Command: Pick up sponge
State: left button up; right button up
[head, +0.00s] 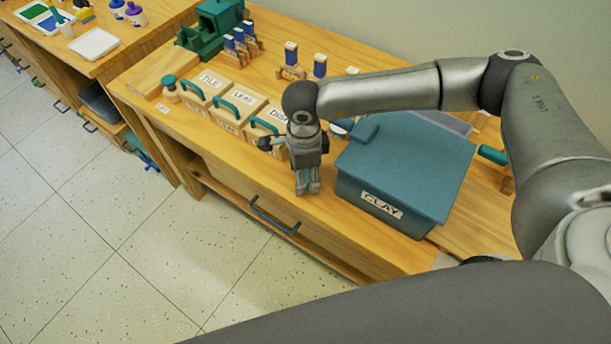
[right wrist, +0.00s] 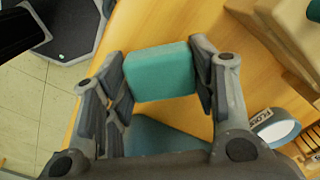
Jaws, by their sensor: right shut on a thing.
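The sponge (right wrist: 160,72) is a teal block with a flat face, seen in the right wrist view. My right gripper (right wrist: 163,78) is shut on it, with one finger against each side. In the head view my right gripper (head: 307,186) points down over the table's front edge, just left of the clay bin. The sponge is mostly hidden there; only small teal patches show at the fingertips. I cannot tell whether it touches the table. My left gripper is not in view.
The teal clay bin (head: 405,165) stands close right of the gripper. Labelled wooden blocks with teal handles (head: 238,104) stand to its left. A drawer handle (head: 274,217) juts from the table front (head: 340,245). Tiled floor (head: 110,230) lies in front.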

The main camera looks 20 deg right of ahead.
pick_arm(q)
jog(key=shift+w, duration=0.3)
pick_arm(e)
jog(key=shift+r, duration=0.15)
jog(key=shift+r, duration=0.6)
pick_arm(q)
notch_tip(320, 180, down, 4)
jog(key=b, duration=0.3)
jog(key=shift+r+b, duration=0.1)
jog(key=shift+b, duration=0.3)
pick_arm(e)
jog(key=s+a+r, duration=0.7)
jog(key=s+r, duration=0.4)
jog(key=shift+s+a+r, duration=0.25)
jog(key=shift+s+a, duration=0.1)
jog(key=shift+a, duration=0.05)
jog(key=shift+o, duration=1.2)
jog(key=c, duration=0.3)
jog(key=shift+c, duration=0.2)
